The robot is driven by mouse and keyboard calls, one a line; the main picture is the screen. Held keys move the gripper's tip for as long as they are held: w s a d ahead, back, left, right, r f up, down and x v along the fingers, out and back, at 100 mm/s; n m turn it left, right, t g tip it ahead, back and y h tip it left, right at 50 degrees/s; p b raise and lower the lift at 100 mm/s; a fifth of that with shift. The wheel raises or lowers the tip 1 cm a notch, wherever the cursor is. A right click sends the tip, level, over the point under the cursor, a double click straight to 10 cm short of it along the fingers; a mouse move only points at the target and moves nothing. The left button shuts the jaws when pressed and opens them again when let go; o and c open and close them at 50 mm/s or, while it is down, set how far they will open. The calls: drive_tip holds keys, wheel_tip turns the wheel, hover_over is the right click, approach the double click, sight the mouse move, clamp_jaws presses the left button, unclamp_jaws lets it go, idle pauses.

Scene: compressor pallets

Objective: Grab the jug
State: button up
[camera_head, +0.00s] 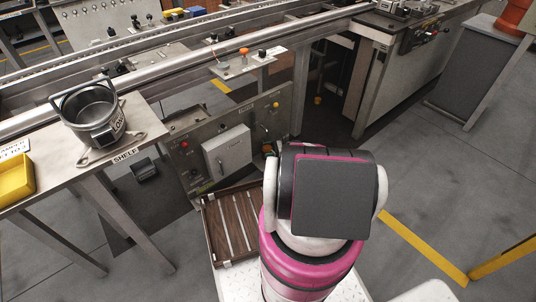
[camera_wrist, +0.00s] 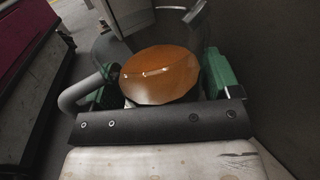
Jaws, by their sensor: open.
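A grey metal jug (camera_head: 93,117) with a dark, open top and a looped handle stands upright on the shelf table at the left in the head view. In the head view my magenta and white arm, with a dark pad on top, is at lower middle, well right of the jug; it hides my gripper there. In the wrist view my gripper (camera_wrist: 162,82) shows as green-padded parts on either side, apart and open. A glossy orange-brown round surface (camera_wrist: 160,74) lies between them, with a grey curved handle-like bar at its left. I cannot tell what this object is.
The shelf table (camera_head: 62,172) has a sign reading SHELF and a yellow bin (camera_head: 14,178). A conveyor rail runs behind it. A control panel (camera_head: 228,150) and a wooden slatted tray (camera_head: 212,232) are left of my arm.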

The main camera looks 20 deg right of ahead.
drive_tip(key=c, duration=0.8)
drive_tip(key=shift+r, duration=0.1)
